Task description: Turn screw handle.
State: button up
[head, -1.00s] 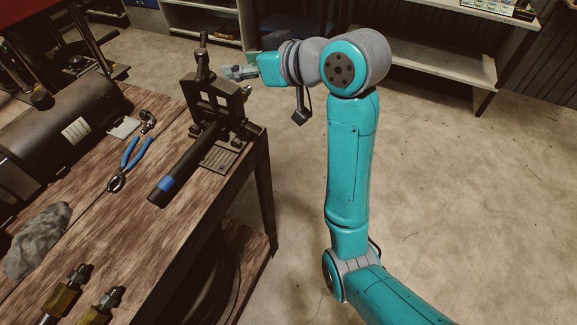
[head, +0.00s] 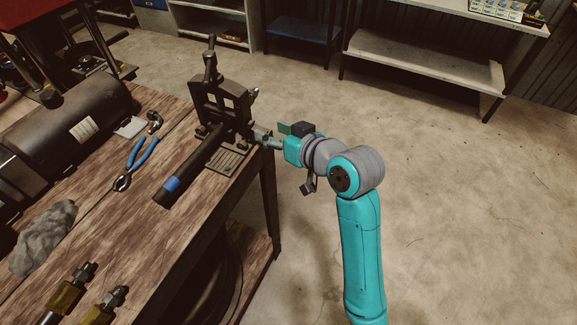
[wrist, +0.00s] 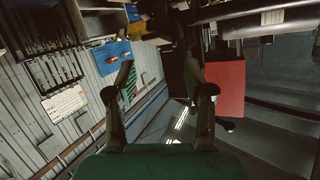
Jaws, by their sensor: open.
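The hose crimper (head: 207,97), a dark metal frame, stands at the right edge of the wooden bench in the head view. Its upright screw with the handle (head: 211,58) rises from the top of the frame. A black hose with a blue band (head: 190,168) runs from the crimper toward the front left. My gripper (head: 261,134) is just right of the crimper's lower frame, below the level of the screw handle. In the wrist view its two fingers (wrist: 160,72) are spread, with nothing clearly held between them. Whether it touches the frame cannot be told.
Blue-handled pliers (head: 139,152), a grey rag (head: 43,237) and a black tank (head: 72,118) lie on the bench (head: 130,235). Brass fittings (head: 66,294) are at the front left. Shelves (head: 430,70) stand at the back. The floor right of the bench is open.

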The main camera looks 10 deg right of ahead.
aim_at(213, 69)
jog(key=s+d+f+m+t+h, duration=0.1)
jog(key=s+d+f, duration=0.1)
jog(key=s+f, duration=0.2)
notch_tip(213, 69, down, 4)
jog(key=shift+s+d+r+m, duration=0.1)
jog(key=shift+s+d+m, duration=0.1)
jog(key=shift+m, duration=0.2)
